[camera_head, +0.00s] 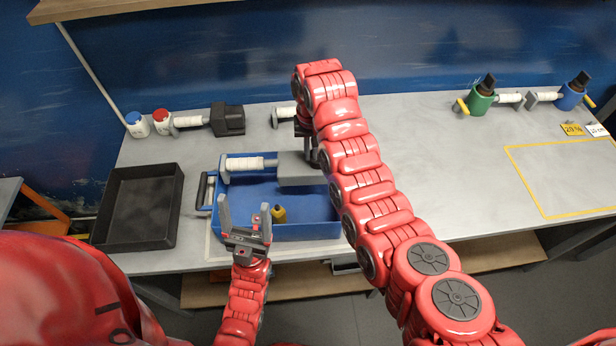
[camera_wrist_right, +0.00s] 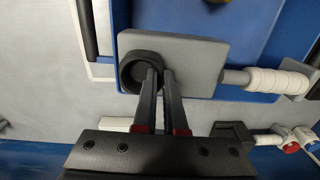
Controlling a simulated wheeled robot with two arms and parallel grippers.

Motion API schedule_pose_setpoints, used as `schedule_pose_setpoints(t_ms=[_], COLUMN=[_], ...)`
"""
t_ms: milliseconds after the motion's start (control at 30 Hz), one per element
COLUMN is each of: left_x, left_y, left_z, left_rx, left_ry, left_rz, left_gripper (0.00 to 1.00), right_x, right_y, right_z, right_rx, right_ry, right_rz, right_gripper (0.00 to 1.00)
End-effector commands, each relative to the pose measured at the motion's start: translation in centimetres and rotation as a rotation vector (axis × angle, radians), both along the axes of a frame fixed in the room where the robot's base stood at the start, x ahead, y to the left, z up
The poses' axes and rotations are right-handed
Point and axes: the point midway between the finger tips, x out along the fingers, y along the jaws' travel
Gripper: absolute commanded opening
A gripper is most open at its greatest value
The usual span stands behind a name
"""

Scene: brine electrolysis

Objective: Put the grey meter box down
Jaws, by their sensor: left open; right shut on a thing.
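The grey meter box (camera_head: 300,170), with a white-wrapped handle (camera_head: 249,164) on its left, is over the back right part of a blue tray (camera_head: 300,229). I cannot tell whether it touches the tray. My right gripper (camera_head: 309,160), partly hidden by its arm, is shut on the box. In the right wrist view the fingertips (camera_wrist_right: 162,72) meet a dark round fitting (camera_wrist_right: 134,66) at one end of the grey meter box (camera_wrist_right: 198,62). My left gripper (camera_head: 245,218) is open and empty over the front left of the blue tray.
An empty black tray (camera_head: 111,214) is on the left. A black handled box (camera_head: 228,119) and two capped jars stand behind. Green (camera_head: 480,99) and blue (camera_head: 569,97) clamps sit back right. A yellow-outlined area (camera_head: 565,175) is clear.

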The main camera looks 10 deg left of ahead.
Motion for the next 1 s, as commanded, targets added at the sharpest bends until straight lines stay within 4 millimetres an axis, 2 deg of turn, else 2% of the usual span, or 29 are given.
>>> schedule_pose_setpoints(t_ms=[100,233,733,1000], left_x=[0.0,0.0,0.0,0.0], left_y=[0.0,0.0,0.0,0.0], left_z=[0.6,1.3,2.3,2.2], left_rx=[0.0,0.0,0.0,0.0], left_ry=[0.0,0.0,0.0,0.0], left_rz=[0.0,0.0,0.0,0.0], left_gripper=[0.76,0.76,0.76,0.76], right_x=[-0.2,-0.1,-0.1,0.0], right_y=[0.0,0.0,0.1,0.1], right_z=[-2.9,-4.5,-8.7,-9.0], right_rx=[-0.003,-0.001,0.0,0.002], right_ry=[0.009,0.005,0.004,0.001], right_rz=[0.002,0.001,0.002,0.001], right_gripper=[0.0,0.0,0.0,0.0])
